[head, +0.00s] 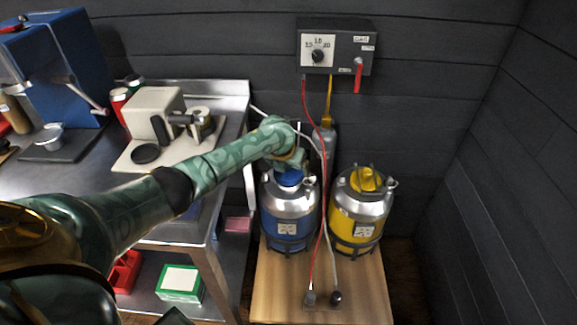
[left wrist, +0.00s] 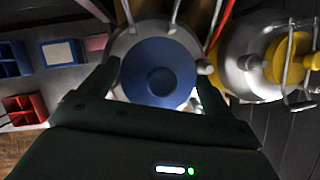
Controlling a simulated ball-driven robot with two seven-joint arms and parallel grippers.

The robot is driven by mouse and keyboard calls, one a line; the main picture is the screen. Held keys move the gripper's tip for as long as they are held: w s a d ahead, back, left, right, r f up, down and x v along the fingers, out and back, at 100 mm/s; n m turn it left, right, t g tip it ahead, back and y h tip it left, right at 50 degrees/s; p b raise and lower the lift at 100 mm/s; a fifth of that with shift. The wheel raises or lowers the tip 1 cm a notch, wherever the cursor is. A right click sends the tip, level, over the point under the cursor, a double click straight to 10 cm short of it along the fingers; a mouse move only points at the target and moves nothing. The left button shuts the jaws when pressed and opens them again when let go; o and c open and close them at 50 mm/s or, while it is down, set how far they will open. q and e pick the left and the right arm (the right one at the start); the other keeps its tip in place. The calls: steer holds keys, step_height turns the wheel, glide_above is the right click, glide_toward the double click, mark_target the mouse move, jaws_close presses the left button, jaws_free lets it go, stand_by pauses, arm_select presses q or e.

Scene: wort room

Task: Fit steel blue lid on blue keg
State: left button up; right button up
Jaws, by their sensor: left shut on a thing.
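The blue keg (head: 288,226) has a steel top and stands upright on the wooden platform, left of the yellow keg. My left gripper (head: 289,168) is directly above it, shut on the steel blue lid (head: 290,178). In the left wrist view the round lid (left wrist: 160,85) sits between the two fingers, with a raised knob in its middle. The steel top of the blue keg (left wrist: 122,44) shows around and behind the lid. The lid hides the keg's mouth, and I cannot tell whether it touches the keg. My right gripper is not in view.
The yellow keg (head: 356,222) with a yellow lid (head: 366,180) stands close on the right. A red hose (head: 322,215) hangs from the wall control box (head: 335,47) past the blue keg. A steel bench (head: 226,110) is at left. The wooden platform's (head: 275,296) front is mostly bare.

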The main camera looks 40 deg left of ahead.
arm_select(q)
steer(key=shift+f, duration=0.15)
steer(key=shift+f+b, duration=0.4)
steer(key=shift+f, duration=0.1)
steer(key=shift+f, duration=0.35)
stand_by(0.4)
steer(key=shift+f, duration=0.2)
stand_by(0.7)
steer(key=o, duration=0.9)
